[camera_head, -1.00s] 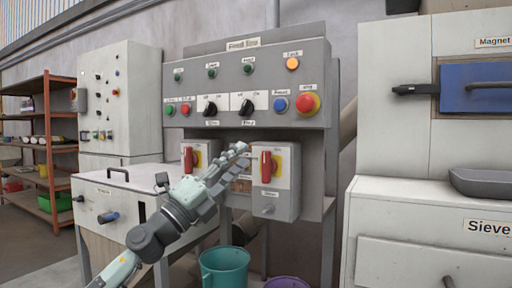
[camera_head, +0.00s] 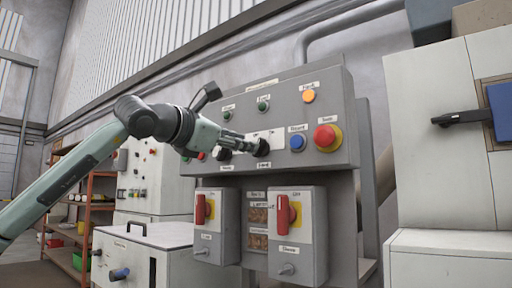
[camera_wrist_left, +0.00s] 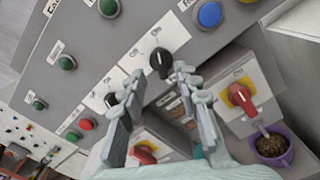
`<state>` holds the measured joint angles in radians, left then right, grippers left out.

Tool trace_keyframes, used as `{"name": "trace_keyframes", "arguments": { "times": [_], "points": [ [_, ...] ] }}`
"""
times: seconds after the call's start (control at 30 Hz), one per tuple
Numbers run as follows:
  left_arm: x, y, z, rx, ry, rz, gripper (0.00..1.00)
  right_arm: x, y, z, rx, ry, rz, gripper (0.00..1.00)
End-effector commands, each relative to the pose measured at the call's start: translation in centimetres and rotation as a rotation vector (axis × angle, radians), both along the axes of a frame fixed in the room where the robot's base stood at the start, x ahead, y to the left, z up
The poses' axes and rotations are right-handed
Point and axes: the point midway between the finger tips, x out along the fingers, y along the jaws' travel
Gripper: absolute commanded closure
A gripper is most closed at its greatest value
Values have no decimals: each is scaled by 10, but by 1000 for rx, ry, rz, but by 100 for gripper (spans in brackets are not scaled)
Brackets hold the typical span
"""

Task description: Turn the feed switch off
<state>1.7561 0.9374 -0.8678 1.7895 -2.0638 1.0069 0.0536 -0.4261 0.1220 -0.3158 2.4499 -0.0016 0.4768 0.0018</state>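The panel has two black rotary switches on white plates. The right rotary switch (camera_head: 262,147) shows at my left fingertips, and in the wrist view (camera_wrist_left: 160,62) it sits between and just beyond them. The left rotary switch (camera_head: 224,154) is partly behind my gripper in the head view and beside a finger in the wrist view (camera_wrist_left: 111,99). Their labels are too small to read surely, so I cannot tell which is the feed switch. My left gripper (camera_head: 243,141) is open, its two fingers apart and empty in the wrist view (camera_wrist_left: 158,75). Contact with the knob cannot be told. My right gripper is not in view.
A blue button (camera_head: 297,142) and red stop button (camera_head: 326,137) are right of the switches. Green lamps and an orange lamp (camera_head: 309,97) are above. Two boxes with red handles (camera_head: 284,214) hang below. A grey-white cabinet (camera_head: 435,165) stands at right.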

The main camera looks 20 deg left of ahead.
Motion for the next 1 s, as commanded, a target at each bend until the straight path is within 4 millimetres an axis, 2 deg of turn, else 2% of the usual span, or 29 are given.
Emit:
{"name": "trace_keyframes", "arguments": {
  "times": [0.1, 0.3, 0.63, 0.9, 1.0],
  "points": [
    [19, -8, 1, -1, 0, -2, 68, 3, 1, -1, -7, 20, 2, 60],
    [39, -15, 1, -1, -1, -3, 68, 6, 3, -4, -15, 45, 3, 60],
    [42, -16, 0, -1, -1, -3, 68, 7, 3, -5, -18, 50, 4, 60],
    [42, -16, 0, -1, -1, -3, 100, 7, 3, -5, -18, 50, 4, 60],
    [42, -16, 0, -1, -1, -3, 100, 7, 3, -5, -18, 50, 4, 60]
  ]
}}
